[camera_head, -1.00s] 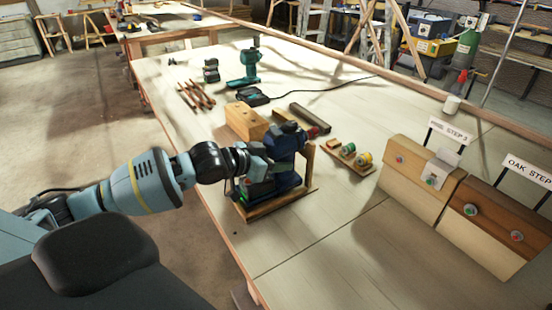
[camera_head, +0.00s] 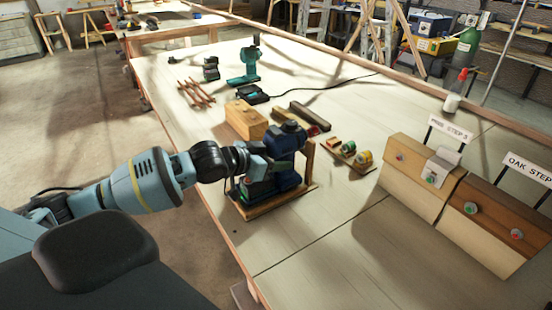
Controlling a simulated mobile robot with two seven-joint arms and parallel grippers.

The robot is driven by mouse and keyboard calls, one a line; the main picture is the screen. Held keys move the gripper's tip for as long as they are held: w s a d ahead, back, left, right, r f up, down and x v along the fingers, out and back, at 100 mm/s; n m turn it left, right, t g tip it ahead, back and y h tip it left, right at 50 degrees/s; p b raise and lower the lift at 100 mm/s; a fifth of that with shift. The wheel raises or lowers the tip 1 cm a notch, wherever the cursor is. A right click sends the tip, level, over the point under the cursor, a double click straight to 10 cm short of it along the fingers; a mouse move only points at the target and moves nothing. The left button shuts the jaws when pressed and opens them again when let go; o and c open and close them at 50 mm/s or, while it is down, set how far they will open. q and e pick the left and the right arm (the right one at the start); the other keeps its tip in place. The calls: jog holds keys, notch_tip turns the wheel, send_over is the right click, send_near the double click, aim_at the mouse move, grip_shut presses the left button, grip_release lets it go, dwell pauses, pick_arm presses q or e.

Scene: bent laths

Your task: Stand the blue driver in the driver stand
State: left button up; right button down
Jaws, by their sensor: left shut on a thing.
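The blue driver (camera_head: 284,143) is a dark blue cordless tool. It is upright at the driver stand (camera_head: 271,207), a wooden base with a wooden post on its right. My left gripper (camera_head: 268,167) reaches in from the left and is shut on the driver. The fingertips are partly hidden against the dark tool. I cannot tell whether the driver's foot rests fully on the stand. My right gripper is out of view.
Behind the stand are a wooden block (camera_head: 246,119), a dark bar (camera_head: 310,116) and a small board with rolls (camera_head: 348,153). A teal driver (camera_head: 245,68) stands further back. Labelled wood blocks (camera_head: 420,174) stand at right. The front tabletop is clear.

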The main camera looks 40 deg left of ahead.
pick_arm(q)
jog(key=shift+w+f, duration=0.1)
jog(key=shift+f, duration=0.2)
dwell(0.8)
jog(key=o, duration=1.4)
jog(key=shift+o, duration=0.4)
jog(key=shift+f, duration=0.4)
jog(key=v, duration=0.5)
jog(key=shift+s+r, duration=0.3)
jog(key=shift+s, duration=0.05)
jog(key=shift+p+v, duration=0.4)
jog(key=shift+v, duration=0.7)
jog(key=shift+r, duration=0.1)
jog(key=shift+s, duration=0.1)
